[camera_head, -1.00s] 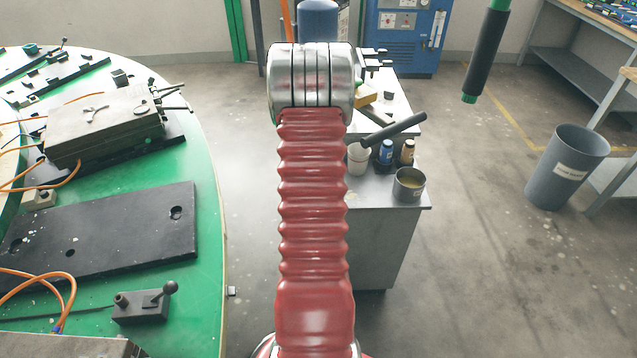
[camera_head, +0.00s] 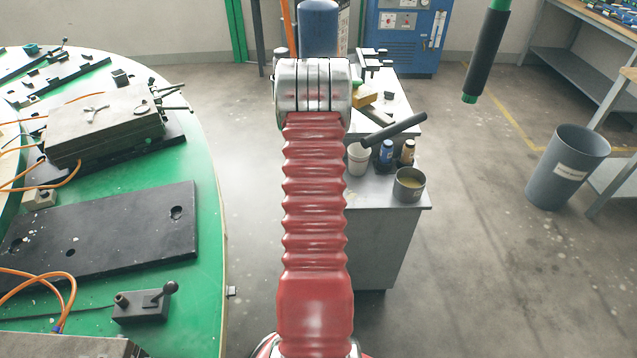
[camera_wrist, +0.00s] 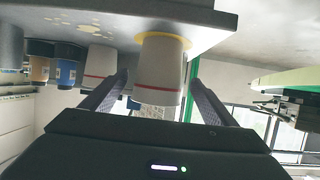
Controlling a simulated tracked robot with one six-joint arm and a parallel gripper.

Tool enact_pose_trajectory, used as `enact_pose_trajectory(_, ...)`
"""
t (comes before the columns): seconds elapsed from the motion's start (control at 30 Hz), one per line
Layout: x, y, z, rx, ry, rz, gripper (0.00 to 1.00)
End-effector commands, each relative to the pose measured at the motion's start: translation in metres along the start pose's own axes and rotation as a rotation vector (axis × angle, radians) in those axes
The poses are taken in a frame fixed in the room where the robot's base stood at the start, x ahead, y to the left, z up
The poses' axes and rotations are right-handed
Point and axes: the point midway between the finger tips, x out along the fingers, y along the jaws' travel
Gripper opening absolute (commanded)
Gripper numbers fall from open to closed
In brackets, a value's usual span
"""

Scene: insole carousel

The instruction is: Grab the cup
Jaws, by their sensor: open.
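A pale cup (camera_wrist: 160,68) with a red stripe shows in the wrist view, which is upside down. It stands on the grey cabinet top, with a yellowish ring at its foot. My gripper (camera_wrist: 159,78) is open, one dark finger on each side of this cup. I cannot tell whether either finger touches it. A second pale cup (camera_wrist: 101,60) with a red stripe stands just left of the left finger. In the head view one white cup (camera_head: 359,160) shows right of my arm. My arm hides my gripper and the nearest part of the scene there.
A blue bottle (camera_wrist: 68,66), a brown bottle (camera_wrist: 40,66) and a grey pot (camera_head: 409,186) stand beside the cups on the grey cabinet (camera_head: 388,240). A green round table (camera_head: 208,250) lies to the left.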

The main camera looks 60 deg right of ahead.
Motion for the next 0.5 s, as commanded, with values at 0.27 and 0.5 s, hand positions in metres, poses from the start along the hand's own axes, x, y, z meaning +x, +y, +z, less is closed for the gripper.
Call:
enact_pose_trajectory(0.27,0.032,0.001,0.001,0.000,-0.001,0.000,0.80)
enact_pose_trajectory(0.5,0.034,0.001,0.001,0.000,-0.001,0.001,0.80)
